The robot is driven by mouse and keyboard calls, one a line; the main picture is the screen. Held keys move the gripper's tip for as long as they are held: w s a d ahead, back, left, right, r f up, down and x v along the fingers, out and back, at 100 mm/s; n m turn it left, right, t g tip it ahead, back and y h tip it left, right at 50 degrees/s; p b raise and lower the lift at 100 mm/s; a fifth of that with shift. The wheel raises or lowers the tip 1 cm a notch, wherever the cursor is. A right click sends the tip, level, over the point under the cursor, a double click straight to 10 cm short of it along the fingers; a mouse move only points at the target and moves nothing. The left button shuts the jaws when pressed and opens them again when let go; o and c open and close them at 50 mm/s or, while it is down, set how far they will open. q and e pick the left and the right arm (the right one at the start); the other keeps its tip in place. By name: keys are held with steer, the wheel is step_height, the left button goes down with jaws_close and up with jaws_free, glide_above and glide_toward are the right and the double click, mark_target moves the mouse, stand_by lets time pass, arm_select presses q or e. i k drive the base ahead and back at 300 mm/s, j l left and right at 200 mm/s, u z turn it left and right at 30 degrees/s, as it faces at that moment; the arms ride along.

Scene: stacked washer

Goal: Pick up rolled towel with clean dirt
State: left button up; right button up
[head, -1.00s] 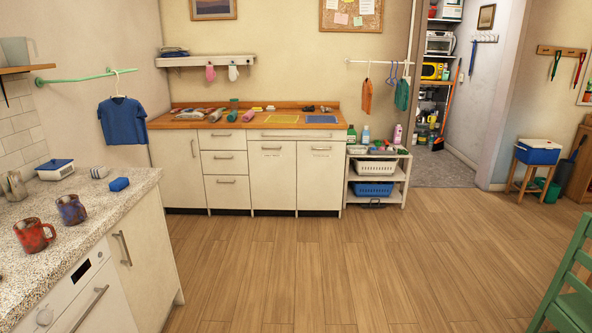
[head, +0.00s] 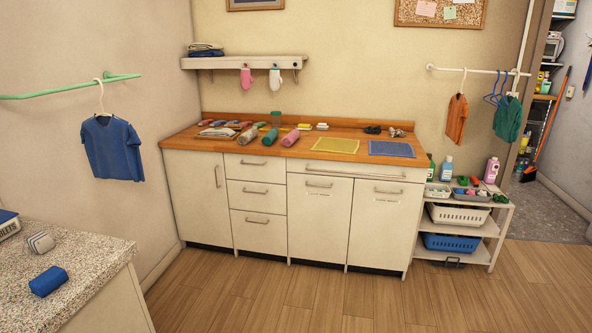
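Several rolled towels lie on the wooden counter against the back wall. One is grey-brown (head: 248,135), one is green (head: 269,137) and one is pink (head: 290,139). Folded or flat cloths (head: 216,132) lie to their left. The frame is too coarse to tell which roll carries dirt marks. A yellow mat (head: 335,146) and a blue mat (head: 392,149) lie flat to the right. Neither of my grippers is in view.
A speckled counter (head: 85,265) at the left front holds a blue item (head: 48,281) and a striped item (head: 41,242). A white shelf cart (head: 495,228) with baskets stands right of the cabinets. The wooden floor (head: 300,300) ahead is clear.

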mark_target(289, 139)
steer(key=i+j, duration=0.1)
steer(key=i, duration=0.5)
steer(key=i+z, duration=0.15)
steer(key=i, duration=0.4)
steer(key=i+j, duration=0.2)
steer(key=i, duration=0.4)
steer(key=i+j+z, duration=0.1)
steer(key=i, duration=0.45)
